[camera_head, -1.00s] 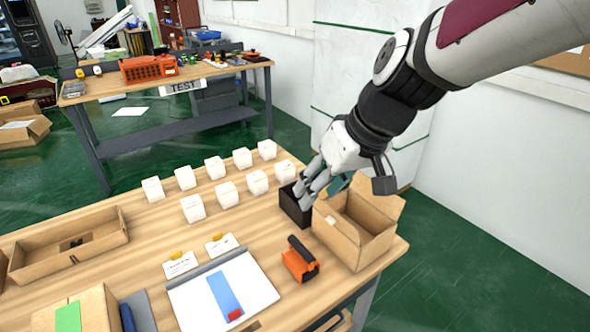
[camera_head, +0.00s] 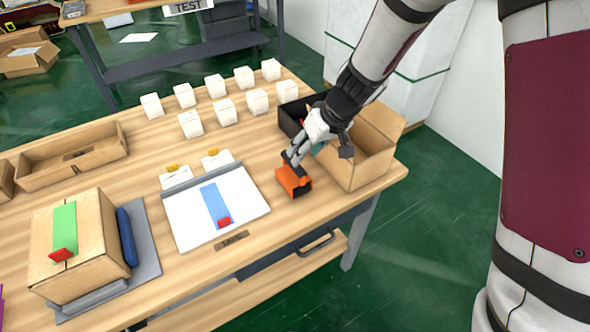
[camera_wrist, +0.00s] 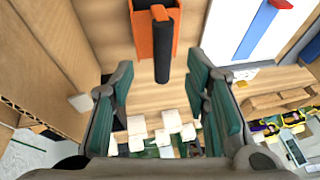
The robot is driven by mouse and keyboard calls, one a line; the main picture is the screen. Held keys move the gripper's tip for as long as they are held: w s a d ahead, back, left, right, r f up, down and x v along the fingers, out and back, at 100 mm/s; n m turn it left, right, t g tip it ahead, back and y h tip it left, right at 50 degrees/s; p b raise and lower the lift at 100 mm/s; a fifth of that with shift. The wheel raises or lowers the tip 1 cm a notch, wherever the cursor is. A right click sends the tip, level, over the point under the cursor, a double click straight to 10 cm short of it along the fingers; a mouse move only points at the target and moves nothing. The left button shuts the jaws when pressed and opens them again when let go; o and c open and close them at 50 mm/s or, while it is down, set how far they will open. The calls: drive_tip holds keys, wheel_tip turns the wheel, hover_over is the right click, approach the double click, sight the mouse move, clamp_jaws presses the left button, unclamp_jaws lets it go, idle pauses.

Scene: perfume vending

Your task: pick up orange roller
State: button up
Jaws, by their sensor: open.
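The orange roller (camera_head: 293,181) with its black handle (camera_head: 293,158) stands on the wooden table, between the clipboard and the open cardboard box. My gripper (camera_head: 294,153) is right above it, its fingertips at or near the black handle; contact cannot be told. In the wrist view the orange roller (camera_wrist: 141,36) and its black handle (camera_wrist: 161,50) lie ahead of the fingers, around the middle of the gap. My gripper (camera_wrist: 165,72) is open and empty, with its teal finger pads apart.
The open cardboard box (camera_head: 348,168) stands close on the right, and a black box (camera_head: 287,119) is behind. Several white cubes (camera_head: 225,112) stand at the back. The clipboard (camera_head: 253,205) lies to the left. The table's front edge is near.

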drive_tip(key=shift+a+x, duration=0.15)
drive_tip(key=shift+x, duration=1.75)
drive_tip(key=shift+a+x, duration=0.1)
drive_tip(key=shift+x, duration=1.75)
drive_tip(key=shift+w+r, duration=0.1)
drive_tip(key=shift+r, duration=0.05)
clamp_jaws()
